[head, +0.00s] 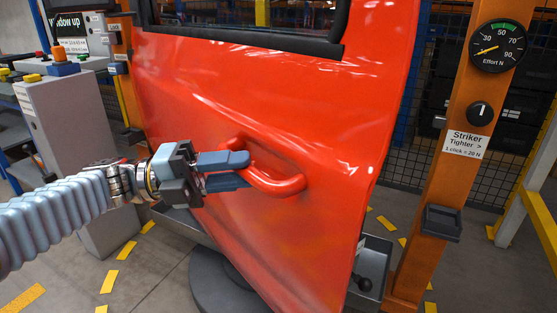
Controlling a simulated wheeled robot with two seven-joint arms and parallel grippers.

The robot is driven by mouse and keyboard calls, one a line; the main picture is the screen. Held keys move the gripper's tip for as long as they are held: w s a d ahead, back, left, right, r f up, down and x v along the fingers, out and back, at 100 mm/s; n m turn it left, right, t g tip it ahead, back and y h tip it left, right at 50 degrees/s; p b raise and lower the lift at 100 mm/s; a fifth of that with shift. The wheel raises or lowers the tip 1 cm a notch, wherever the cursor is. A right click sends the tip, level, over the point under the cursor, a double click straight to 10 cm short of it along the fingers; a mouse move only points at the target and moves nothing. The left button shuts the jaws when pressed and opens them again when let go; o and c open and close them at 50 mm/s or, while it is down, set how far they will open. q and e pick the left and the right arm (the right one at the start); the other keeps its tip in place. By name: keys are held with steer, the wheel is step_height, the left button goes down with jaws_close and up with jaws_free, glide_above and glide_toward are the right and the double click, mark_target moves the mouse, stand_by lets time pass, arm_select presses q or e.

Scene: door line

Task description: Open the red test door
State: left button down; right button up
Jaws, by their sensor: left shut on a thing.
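The red test door (290,100) fills the middle of the head view, with a dark-framed window at its top. A red loop pull handle (285,186) stands out from its face at mid height. My left gripper (238,171) comes in from the left and is shut on the left part of this handle, with one grey-blue finger above it and one below. The fingers hide part of the handle. The door's right edge stands apart from the orange post in the picture. My right gripper is not in view.
An orange post (455,180) at the right carries an effort gauge (497,46), its needle low, and a striker knob (480,114). A grey box with buttons (70,125) stands at the left. A grey tray (374,262) sits by the door's lower right edge.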

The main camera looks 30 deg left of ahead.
arm_select(q)
steer(key=s, duration=0.1)
steer(key=s+a, duration=0.2)
steer(key=shift+s+r, duration=0.2)
steer(key=shift+s, duration=0.2)
steer(key=shift+d, duration=0.1)
steer(key=c, duration=0.9)
jaws_free()
steer(key=shift+f, duration=0.1)
steer(key=b+v, duration=0.2)
steer(key=v, duration=1.1)
steer(key=shift+s+a, duration=0.25)
steer(key=shift+a, duration=0.05)
